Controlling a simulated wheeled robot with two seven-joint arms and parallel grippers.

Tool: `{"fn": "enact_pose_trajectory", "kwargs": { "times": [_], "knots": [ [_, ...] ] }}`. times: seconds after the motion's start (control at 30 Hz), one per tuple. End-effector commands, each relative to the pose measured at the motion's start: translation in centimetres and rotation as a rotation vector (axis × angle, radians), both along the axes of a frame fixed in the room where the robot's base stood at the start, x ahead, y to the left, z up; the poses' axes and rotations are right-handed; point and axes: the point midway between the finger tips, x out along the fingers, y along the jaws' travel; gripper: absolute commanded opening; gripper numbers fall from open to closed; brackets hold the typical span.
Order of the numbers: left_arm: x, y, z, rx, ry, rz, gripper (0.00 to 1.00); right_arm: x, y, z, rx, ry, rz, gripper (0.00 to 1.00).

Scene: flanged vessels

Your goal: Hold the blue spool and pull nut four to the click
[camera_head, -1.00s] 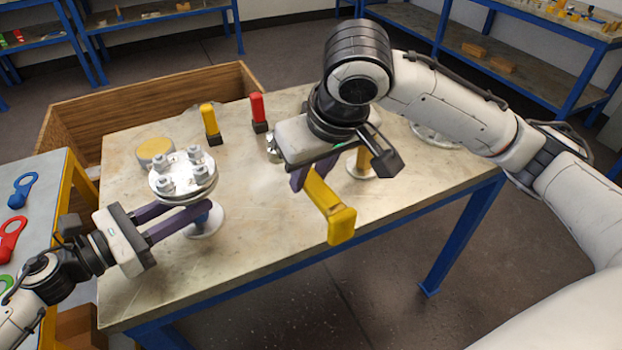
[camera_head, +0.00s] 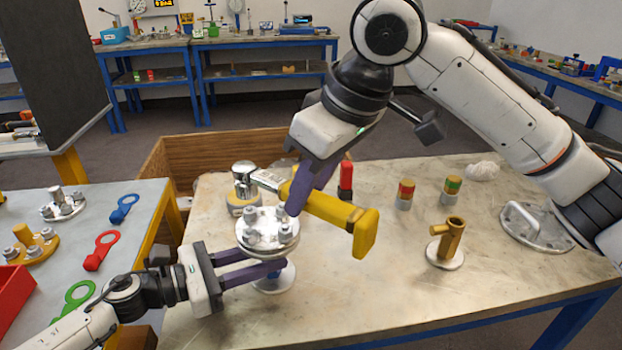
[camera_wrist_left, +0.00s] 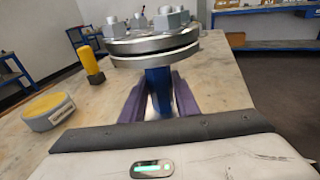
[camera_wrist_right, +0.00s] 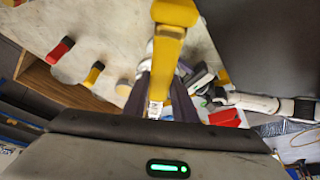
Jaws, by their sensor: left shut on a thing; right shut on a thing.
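The blue spool (camera_wrist_left: 158,88) stands upright under a round steel flange (camera_head: 266,240) carrying several nuts and bolts. My left gripper (camera_head: 284,267) is shut on the spool just below the flange; its fingers also show in the left wrist view (camera_wrist_left: 160,95). My right gripper (camera_head: 304,190) is shut on a yellow-handled wrench (camera_head: 340,214). The wrench's steel head (camera_head: 243,178) points left and shows just beyond the flange's far edge, apparently above it and off the nuts. The wrench also shows in the right wrist view (camera_wrist_right: 170,45). I cannot tell which nut is four.
A yellow-topped round block (camera_head: 236,210) sits behind the flange. A red-topped post (camera_head: 346,180), a brass fitting (camera_head: 448,243) and a handled flange cover (camera_head: 535,228) stand rightward. The left table (camera_head: 140,230) holds coloured ring tags. The table front is clear.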

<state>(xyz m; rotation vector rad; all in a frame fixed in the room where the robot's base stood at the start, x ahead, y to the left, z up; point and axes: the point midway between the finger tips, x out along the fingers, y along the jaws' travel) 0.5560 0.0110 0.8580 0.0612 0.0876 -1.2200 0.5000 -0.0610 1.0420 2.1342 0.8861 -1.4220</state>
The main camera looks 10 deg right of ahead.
Motion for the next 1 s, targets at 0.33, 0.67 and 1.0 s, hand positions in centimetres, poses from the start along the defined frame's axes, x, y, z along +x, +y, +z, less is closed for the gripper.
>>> {"fn": "enact_pose_trajectory", "kwargs": {
  "times": [0.33, 0.67, 1.0],
  "knots": [
    [0.1, 0.1, 0.0, 0.000, 0.002, 0.003, 0.10, 0.0, 0.0, -1.9, 0.004, -0.005, -0.001, 0.00],
    [0.1, 0.1, 0.0, 0.000, 0.002, 0.003, 0.10, 0.0, 0.0, -2.1, 0.003, -0.004, -0.001, 0.00],
    [0.1, 0.1, 0.0, 0.000, 0.002, 0.003, 0.10, 0.0, 0.0, -3.2, 0.003, -0.004, -0.001, 0.00]
  ]
}}
